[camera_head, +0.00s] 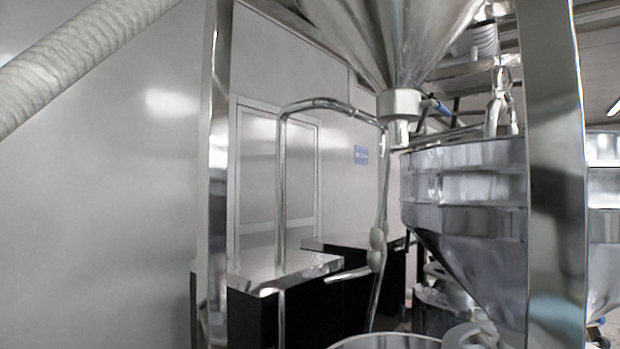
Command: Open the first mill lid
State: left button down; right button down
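A round steel mill hopper (460,190) with a conical lower part stands at the right, partly behind a shiny upright post (556,180). Its upper rim (462,155) is seen nearly edge-on, so I cannot tell whether a lid lies on it or whether it is open. A chrome fitting (495,112) rises above the rim. I cannot tell whether it belongs to a lid. Neither of my grippers is in view.
A steel funnel (385,40) with a narrow outlet (398,105) hangs above. A bent steel tube frame (281,190) and another post (216,170) stand left. Black cabinets (270,315) with shiny tops sit behind. A round rim (385,342) shows at the bottom edge.

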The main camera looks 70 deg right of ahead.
aim_at(465, 202)
jog(key=i, duration=0.85)
jog(key=z, duration=3.25)
